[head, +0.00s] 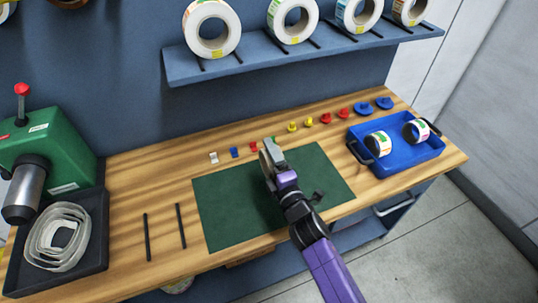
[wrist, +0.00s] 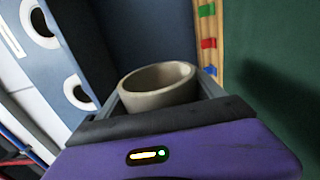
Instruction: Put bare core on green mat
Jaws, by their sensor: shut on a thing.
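The bare core (wrist: 150,86), a plain grey-beige ring, sits between the fingers of my gripper (wrist: 160,92) in the wrist view. My gripper is shut on it, and its open end shows. In the head view my gripper (head: 270,152) is over the back part of the green mat (head: 222,215). The core is hard to make out there against the gripper. The mat lies flat in the middle of the wooden bench, and its surface also shows at the right of the wrist view (wrist: 282,50). A dark shadow falls on it.
A blue tray (head: 412,150) with two label rolls stands right of the mat. Small coloured pieces line the back of the bench. Left are two black rods (head: 147,237), a black tray (head: 97,242) with coiled strip and a green machine (head: 60,150). A shelf (head: 240,65) holds several rolls.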

